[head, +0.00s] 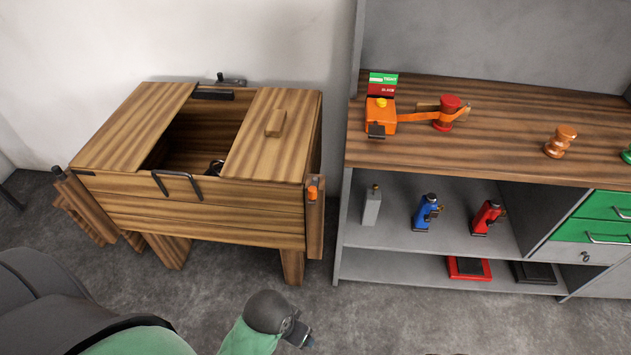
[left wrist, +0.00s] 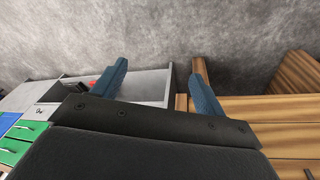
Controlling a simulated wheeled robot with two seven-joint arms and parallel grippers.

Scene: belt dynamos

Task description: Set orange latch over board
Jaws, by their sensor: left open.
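The orange latch (head: 313,193) is a small orange piece with a dark top. It sits at the upper part of an upright narrow wooden board (head: 315,230) at the right front corner of the wooden chest (head: 200,215). My left gripper (head: 303,340) is low at the bottom of the head view, below and apart from the board. In the left wrist view its two blue fingers (left wrist: 160,90) are spread with nothing between them. My right gripper is not in view.
A second board (head: 84,212) with a dark latch (head: 58,173) leans outward at the chest's left. The grey shelf unit (head: 400,262) stands to the right, bearing an orange device (head: 380,115). Floor between is clear.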

